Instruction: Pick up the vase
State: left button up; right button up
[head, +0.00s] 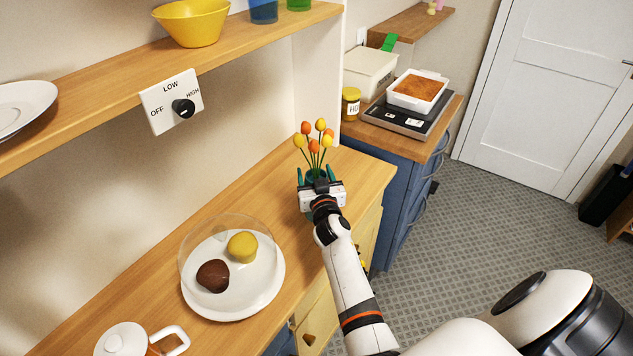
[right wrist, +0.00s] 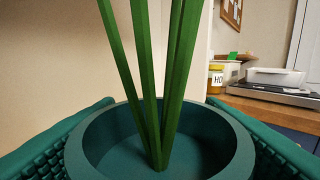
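The vase (head: 316,176) is a small teal pot with orange and yellow tulips, upright near the far right end of the wooden counter. In the right wrist view its round rim (right wrist: 80,160) fills the lower middle, with green stems rising from inside. My right gripper (head: 317,174) is around the vase, one teal finger on each side. The fingers look spread, with ribbed inner pads showing beside the rim; any contact lower down is hidden. The vase's base is hidden behind the gripper body. My left gripper is not in view.
A white plate (head: 265,300) under a clear dome holds two muffins, nearer on the counter. A white teapot (head: 122,340) stands at the front. A shelf (head: 110,95) runs above at left. A honey jar (head: 351,103) and scale (head: 410,120) with a baking dish are beyond.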

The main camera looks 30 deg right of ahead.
jog(key=c, duration=1.2)
jog(key=shift+w+r, duration=0.1)
jog(key=shift+r, duration=0.1)
grip_shut()
